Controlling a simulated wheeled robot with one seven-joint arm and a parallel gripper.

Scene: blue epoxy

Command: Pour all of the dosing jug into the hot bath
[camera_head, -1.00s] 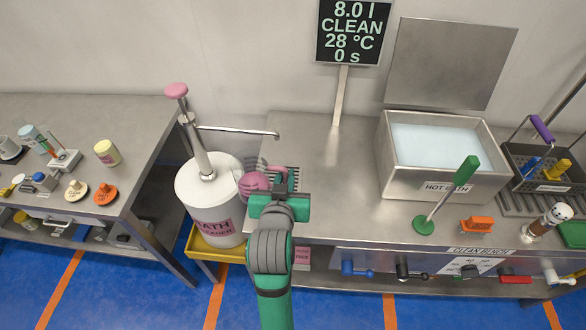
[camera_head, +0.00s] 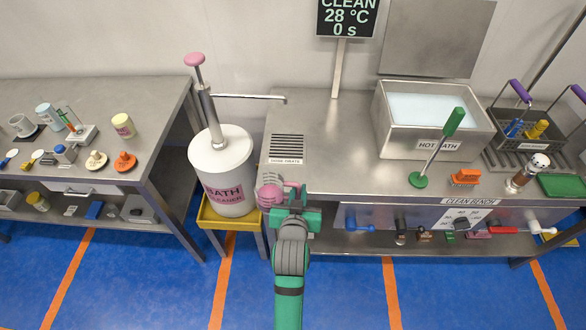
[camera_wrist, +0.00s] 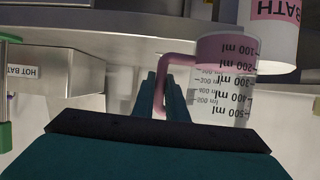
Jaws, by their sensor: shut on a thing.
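The dosing jug (camera_head: 270,194) is held by my gripper (camera_head: 291,199) in front of the clean bench's near left corner, right of the white bath cleaner drum (camera_head: 222,165). In the wrist view the jug (camera_wrist: 222,85) is clear with volume marks and a pink handle (camera_wrist: 172,62). My gripper (camera_wrist: 160,97) is shut on that handle. Pink shows in the jug around the 100 to 200 ml marks. The hot bath (camera_head: 408,142) is a steel tank of pale liquid on the bench, with its lid up. It stands to the right of and beyond my gripper.
A bare grate (camera_head: 286,147) lies at the bench's left end, under the drum's pump spout (camera_head: 250,97). A green-handled tool (camera_head: 440,145) and an orange block (camera_head: 465,177) stand before the bath. A display post (camera_head: 339,67) stands behind. The bench middle is clear.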

